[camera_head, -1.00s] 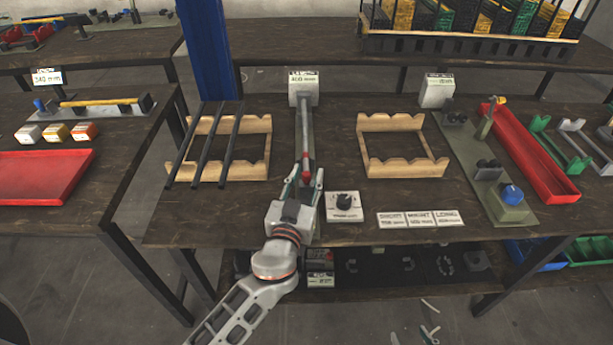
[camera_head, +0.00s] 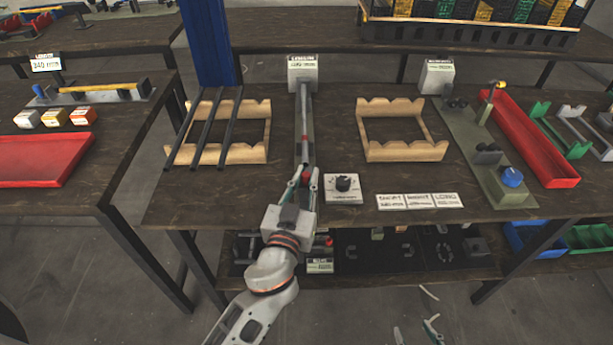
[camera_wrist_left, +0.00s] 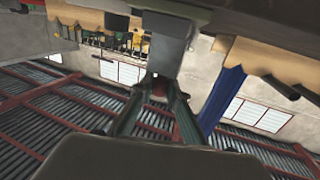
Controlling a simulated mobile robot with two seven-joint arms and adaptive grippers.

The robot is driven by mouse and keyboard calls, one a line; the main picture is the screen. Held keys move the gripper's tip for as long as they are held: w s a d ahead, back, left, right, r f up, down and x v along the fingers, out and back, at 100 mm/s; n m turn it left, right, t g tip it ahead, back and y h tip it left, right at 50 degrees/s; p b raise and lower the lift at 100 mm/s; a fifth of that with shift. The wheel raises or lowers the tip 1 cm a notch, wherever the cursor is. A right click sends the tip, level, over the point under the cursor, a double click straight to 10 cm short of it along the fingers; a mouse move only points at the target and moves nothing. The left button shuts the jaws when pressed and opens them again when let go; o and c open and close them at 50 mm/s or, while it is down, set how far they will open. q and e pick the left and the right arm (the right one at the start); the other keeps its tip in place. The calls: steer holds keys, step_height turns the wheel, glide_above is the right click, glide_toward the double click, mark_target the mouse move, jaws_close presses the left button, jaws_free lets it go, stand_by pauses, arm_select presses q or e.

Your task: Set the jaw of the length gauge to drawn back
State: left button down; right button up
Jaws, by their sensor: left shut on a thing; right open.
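The length gauge (camera_head: 303,72) has a white display box at the back and a long grey rail running toward the front table edge. Its jaw has a red knob (camera_head: 305,177) at the near end. My left gripper (camera_head: 306,174) is shut on this knob, close to the front edge. In the left wrist view the fingers (camera_wrist_left: 159,92) meet around a dark red piece below a grey block; the fingers partly hide it. My right gripper (camera_head: 415,331) shows only as fingertips at the bottom of the head view, apart and empty, below the table.
A wooden rack (camera_head: 250,153) with several dark rods stands left of the gauge, an empty rack (camera_head: 403,153) right. A dial box (camera_head: 343,188) sits close to my left gripper. Label cards (camera_head: 419,201) lie near the front edge. A green-grey press (camera_head: 490,160) and red tray (camera_head: 535,145) stand right.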

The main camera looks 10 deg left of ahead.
arm_select(q)
steer(key=shift+s+d+f, duration=0.1)
steer(key=c, duration=2.2)
jaws_free()
steer(key=shift+o, duration=1.4)
steer(key=shift+s, duration=0.1)
steer(key=shift+r, duration=0.2)
step_height(320, 180, up, 10)
steer(key=shift+f, duration=0.1)
